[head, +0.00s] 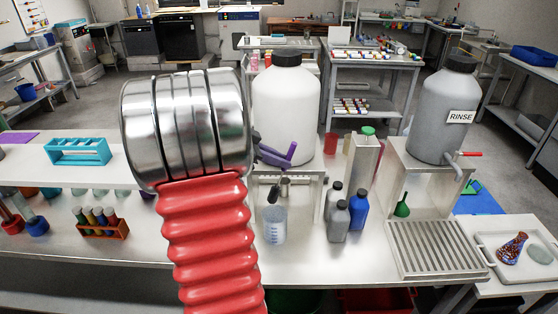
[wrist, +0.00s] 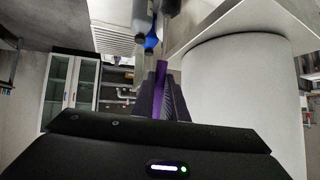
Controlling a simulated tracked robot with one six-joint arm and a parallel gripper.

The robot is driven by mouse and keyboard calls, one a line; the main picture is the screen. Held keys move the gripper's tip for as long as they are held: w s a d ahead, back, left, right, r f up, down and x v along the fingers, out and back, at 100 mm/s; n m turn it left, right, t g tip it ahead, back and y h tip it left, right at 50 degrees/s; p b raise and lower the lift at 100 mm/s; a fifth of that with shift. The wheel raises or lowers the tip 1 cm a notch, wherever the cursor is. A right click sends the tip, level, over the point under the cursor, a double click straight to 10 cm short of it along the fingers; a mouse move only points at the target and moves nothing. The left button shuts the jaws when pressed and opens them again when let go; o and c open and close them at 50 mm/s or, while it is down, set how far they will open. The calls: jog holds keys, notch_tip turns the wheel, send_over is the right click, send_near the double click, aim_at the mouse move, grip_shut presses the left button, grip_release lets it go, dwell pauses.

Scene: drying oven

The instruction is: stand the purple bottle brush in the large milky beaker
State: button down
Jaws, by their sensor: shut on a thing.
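My gripper (head: 268,156) is in front of the white carboy, partly hidden by my arm in the head view. In the wrist view its fingers (wrist: 164,98) are closed on a purple strip, the handle of the purple bottle brush (wrist: 160,73). In the head view a bright purple piece of the brush (head: 291,154) shows at the fingertips; its bristle end is not clear. The milky beaker (head: 273,226) with blue marks stands upright on the bench, below and apart from the gripper. I see no brush in it.
The white carboy (head: 286,110) stands on a raised stand just behind the gripper. Grey bottles (head: 338,220) and a blue bottle (head: 358,212) stand right of the beaker. A grey RINSE carboy (head: 443,115) and a drain grid (head: 435,248) are farther right. Tube racks (head: 103,229) are left.

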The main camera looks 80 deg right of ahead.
aim_at(276, 197)
jog(key=shift+s, duration=0.2)
jog(key=shift+f, duration=7.7)
jog(key=c, duration=1.7)
grip_release()
jog(key=shift+r, duration=0.1)
notch_tip(276, 197, up, 10)
jog(key=shift+f, duration=0.1)
